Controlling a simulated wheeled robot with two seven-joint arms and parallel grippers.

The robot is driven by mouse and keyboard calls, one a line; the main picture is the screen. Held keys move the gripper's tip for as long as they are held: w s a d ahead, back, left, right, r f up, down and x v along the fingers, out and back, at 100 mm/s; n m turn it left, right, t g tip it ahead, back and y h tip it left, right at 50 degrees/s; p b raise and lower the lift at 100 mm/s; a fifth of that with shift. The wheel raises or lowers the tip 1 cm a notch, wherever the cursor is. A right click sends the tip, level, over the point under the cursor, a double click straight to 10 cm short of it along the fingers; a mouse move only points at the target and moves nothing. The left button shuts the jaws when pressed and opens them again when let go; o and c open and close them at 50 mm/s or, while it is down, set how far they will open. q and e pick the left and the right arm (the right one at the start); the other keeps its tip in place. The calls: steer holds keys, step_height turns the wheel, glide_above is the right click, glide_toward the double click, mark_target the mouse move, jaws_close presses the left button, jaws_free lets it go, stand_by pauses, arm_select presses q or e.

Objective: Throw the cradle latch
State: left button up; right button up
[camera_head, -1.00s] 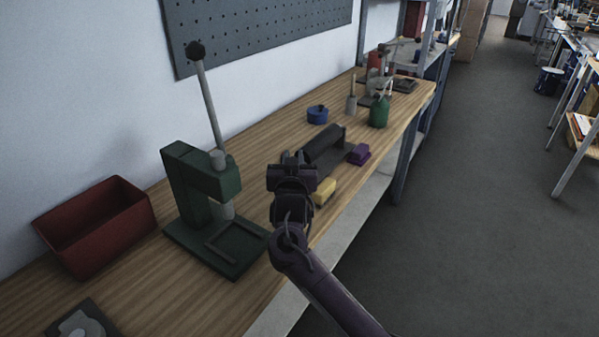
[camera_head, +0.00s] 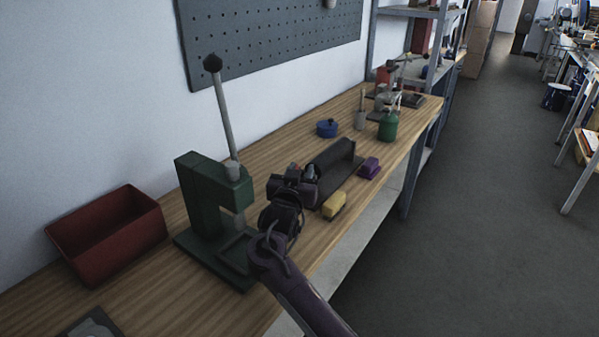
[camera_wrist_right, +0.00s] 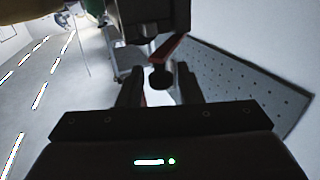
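The dark cradle (camera_head: 334,160) with a long rounded body sits on the bench beyond my right gripper (camera_head: 310,180). In the right wrist view, a red latch lever (camera_wrist_right: 168,47) with a dark round knob (camera_wrist_right: 160,77) hangs from a dark block. My right gripper's fingers (camera_wrist_right: 159,88) stand apart on either side of the knob, with a narrow gap showing on each side. I cannot tell whether either finger touches it. In the head view my gripper hides most of the lever. My left gripper is in neither view.
A green press (camera_head: 205,195) with a tall lever stands left of my gripper, beside a red bin (camera_head: 110,235). A yellow block (camera_head: 334,206) and purple block (camera_head: 369,168) lie near the bench's front edge.

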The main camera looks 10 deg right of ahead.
steer(key=shift+o, duration=0.7)
steer(key=shift+r, duration=0.3)
step_height(320, 180, up, 19)
steer(key=b, duration=0.1)
steer(key=shift+r, duration=0.2)
steer(key=shift+c, duration=0.3)
